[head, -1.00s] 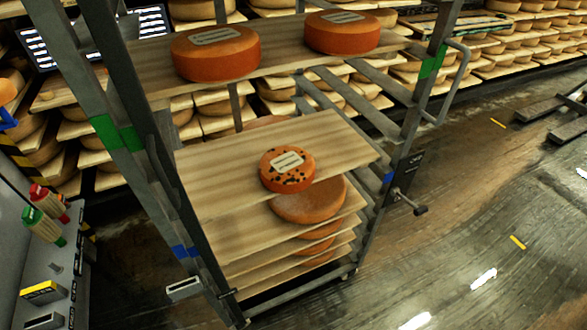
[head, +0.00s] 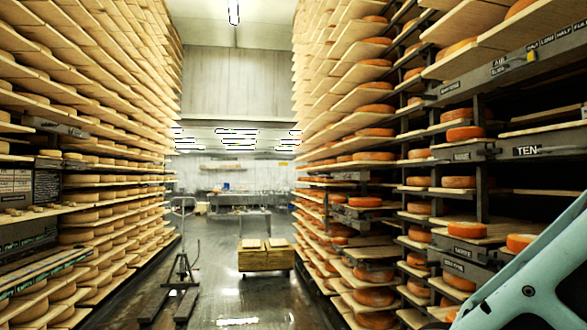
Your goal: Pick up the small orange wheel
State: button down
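Several orange cheese wheels sit on the wooden shelves at the right of the head view. One orange wheel (head: 466,230) lies on a board at mid right, and another orange wheel (head: 365,202) lies farther down the aisle. I cannot tell that any of them is the small orange wheel. The rack with the small dark-speckled orange wheel is not in view now. My gripper is not in view; only a pale green link of my arm shows at the bottom right.
Tall shelves full of cheese line the left (head: 90,215) and right (head: 345,110) sides. A wooden box (head: 266,262) stands mid-aisle, with a pallet jack (head: 183,265) to its left. Wet floor between them is open. Metal tables (head: 240,200) stand at the far end.

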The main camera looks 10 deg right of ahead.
aim_at(468, 133)
jog(key=u, duration=1.65)
jog(key=z, duration=2.7)
jog(key=i+j+z, duration=0.2)
jog(key=i+j, duration=0.2)
jog(key=i, duration=0.1)
